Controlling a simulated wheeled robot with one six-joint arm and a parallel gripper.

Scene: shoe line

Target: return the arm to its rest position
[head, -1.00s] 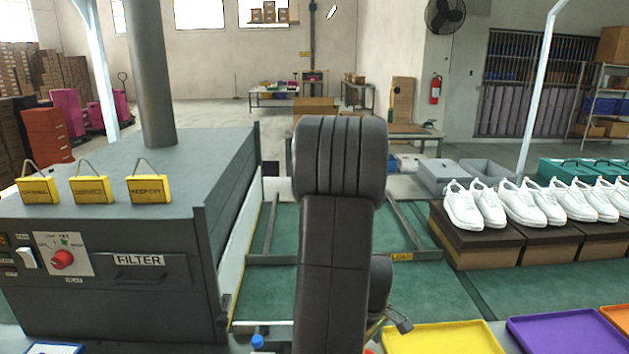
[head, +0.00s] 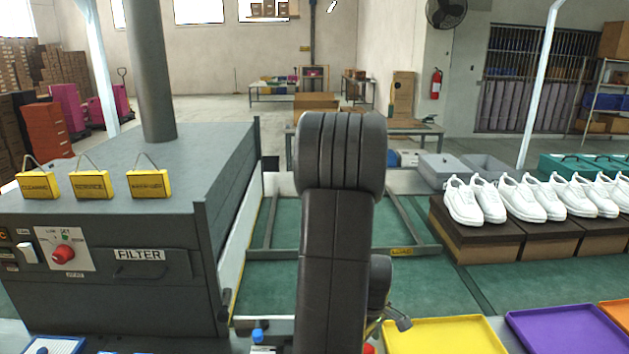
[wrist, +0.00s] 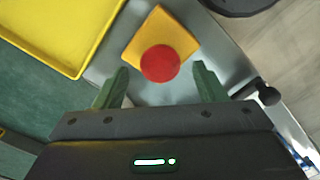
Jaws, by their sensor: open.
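My arm (head: 335,240) stands upright in the middle of the head view, in front of the green floor area. My gripper (wrist: 160,88) shows in the wrist view with its two green fingers spread apart and nothing between them. Beyond the fingertips, a red round button (wrist: 160,63) on a yellow square base (wrist: 148,32) sits on a grey surface. In the head view the fingers are hidden behind my arm; only a small part of the gripper end shows low at the right of the arm.
A grey filter machine (head: 110,300) stands at left with several yellow tags on top. White shoes (head: 520,200) stand on brown boxes (head: 490,240) at right. A yellow tray (head: 445,337) and a purple tray (head: 565,333) lie front right. The yellow tray also shows in the wrist view (wrist: 75,72).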

